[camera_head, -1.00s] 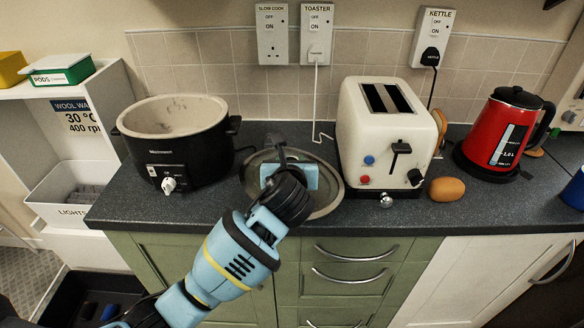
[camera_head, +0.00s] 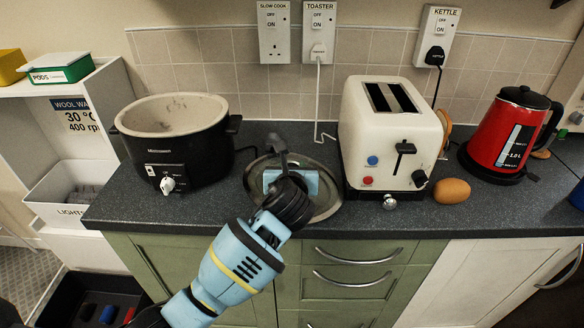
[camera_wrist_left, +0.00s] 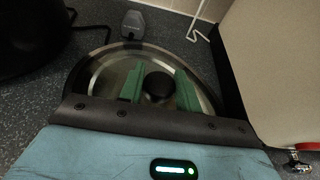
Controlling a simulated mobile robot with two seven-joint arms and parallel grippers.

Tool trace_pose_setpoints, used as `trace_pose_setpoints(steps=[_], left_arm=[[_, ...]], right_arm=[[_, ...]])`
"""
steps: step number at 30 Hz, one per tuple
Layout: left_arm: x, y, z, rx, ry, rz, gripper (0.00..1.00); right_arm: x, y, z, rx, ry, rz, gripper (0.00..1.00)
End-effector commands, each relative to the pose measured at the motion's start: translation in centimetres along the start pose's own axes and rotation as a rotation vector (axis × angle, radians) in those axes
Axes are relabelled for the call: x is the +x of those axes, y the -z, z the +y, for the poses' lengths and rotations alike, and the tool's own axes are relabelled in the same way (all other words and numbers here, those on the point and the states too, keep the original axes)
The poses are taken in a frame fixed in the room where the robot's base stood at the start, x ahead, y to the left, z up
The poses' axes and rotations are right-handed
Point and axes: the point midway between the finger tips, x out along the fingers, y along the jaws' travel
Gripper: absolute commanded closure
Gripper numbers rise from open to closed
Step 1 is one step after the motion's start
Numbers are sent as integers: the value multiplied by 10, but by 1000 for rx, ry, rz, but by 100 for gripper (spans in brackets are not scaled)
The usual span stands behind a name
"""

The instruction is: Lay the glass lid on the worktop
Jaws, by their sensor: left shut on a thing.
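The glass lid (camera_head: 325,208) is round with a metal rim and lies level, low over the dark worktop (camera_head: 400,215) between slow cooker and toaster. It also shows in the left wrist view (camera_wrist_left: 94,80), with a black knob (camera_wrist_left: 157,87) in its middle. My left gripper (camera_wrist_left: 159,90) is shut on this knob, with one green finger on each side. In the head view my left gripper (camera_head: 291,184) hides the knob and part of the lid. I cannot tell whether the rim touches the worktop. My right gripper is not in view.
A black slow cooker (camera_head: 190,158) without a lid stands left, and a cream toaster (camera_head: 385,140) close on the right. A grey plug (camera_head: 277,144) lies behind the lid. An orange-brown egg-shaped thing (camera_head: 452,191) and a red kettle (camera_head: 507,135) stand farther right.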

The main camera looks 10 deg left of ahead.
Motion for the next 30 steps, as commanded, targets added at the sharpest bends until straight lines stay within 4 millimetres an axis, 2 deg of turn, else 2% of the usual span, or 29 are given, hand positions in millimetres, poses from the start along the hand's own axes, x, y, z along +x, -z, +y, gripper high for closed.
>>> trace_pose_setpoints(steps=[3,4,9,20,23,30], left_arm=[[0,0,0,1,0,-4,100],[0,1,0,1,0,-1,64],[1,2,0,0,0,0,45],[-3,0,0,0,0,1,45],[-16,-2,0,1,1,-2,45],[-63,-4,0,-1,3,-5,45]], right_arm=[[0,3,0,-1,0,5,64],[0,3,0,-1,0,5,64],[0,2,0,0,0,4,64],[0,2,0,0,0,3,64],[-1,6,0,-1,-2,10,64],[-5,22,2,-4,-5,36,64]])
